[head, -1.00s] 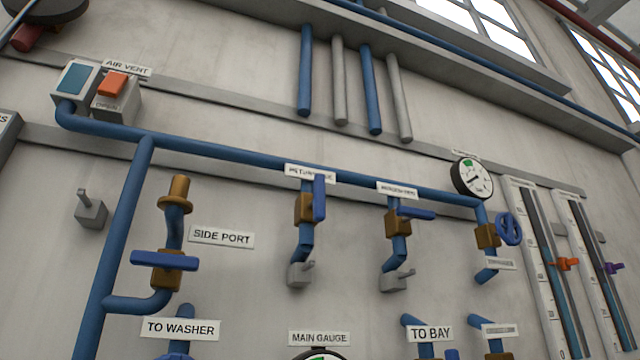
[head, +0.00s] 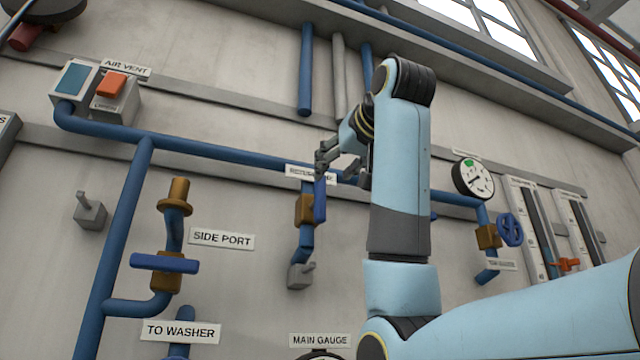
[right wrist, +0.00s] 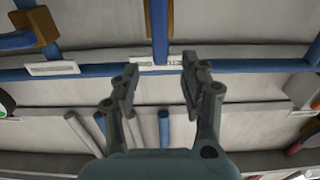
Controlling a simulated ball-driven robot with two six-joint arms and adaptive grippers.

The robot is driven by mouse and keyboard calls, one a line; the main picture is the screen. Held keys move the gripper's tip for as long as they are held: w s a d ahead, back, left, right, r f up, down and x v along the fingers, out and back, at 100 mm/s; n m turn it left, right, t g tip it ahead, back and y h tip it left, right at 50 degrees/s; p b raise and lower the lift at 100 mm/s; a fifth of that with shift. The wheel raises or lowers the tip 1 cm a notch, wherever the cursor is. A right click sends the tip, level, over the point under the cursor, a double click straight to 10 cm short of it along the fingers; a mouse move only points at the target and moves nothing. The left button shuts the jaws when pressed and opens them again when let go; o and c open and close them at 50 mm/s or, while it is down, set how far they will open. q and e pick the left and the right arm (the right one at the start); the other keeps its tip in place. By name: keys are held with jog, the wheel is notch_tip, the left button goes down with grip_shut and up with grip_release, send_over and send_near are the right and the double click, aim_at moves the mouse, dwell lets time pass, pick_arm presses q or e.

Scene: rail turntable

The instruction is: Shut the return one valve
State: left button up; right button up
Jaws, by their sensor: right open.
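The return one valve has a brass body (head: 304,209) on a short blue branch pipe below the main blue pipe. Its blue lever handle (head: 319,203) stands in line with the branch pipe, pointing up. Its label (head: 298,172) is partly covered by my gripper. My right gripper (head: 335,170) is open and empty, in front of the wall near the handle's upper end. In the right wrist view the blue handle (right wrist: 160,32) lies beyond the gap between the open fingers (right wrist: 158,70); no contact shows. My left gripper is not in view.
The main blue pipe (head: 220,155) runs along the wall. My right arm hides most of the neighbouring lever valve; it shows in the right wrist view (right wrist: 46,26). A gauge (head: 473,179) and a blue handwheel (head: 509,230) are at right. The side port valve (head: 165,263) is at left.

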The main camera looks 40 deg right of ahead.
aim_at(322, 184)
jog(key=p+x, duration=0.3)
jog(key=x, duration=0.4)
jog(key=shift+w+d+r, duration=0.1)
jog(key=shift+w, duration=0.25)
jog(key=shift+w+d, duration=0.1)
jog(key=shift+w, duration=0.35)
jog(key=shift+c, duration=0.2)
grip_shut()
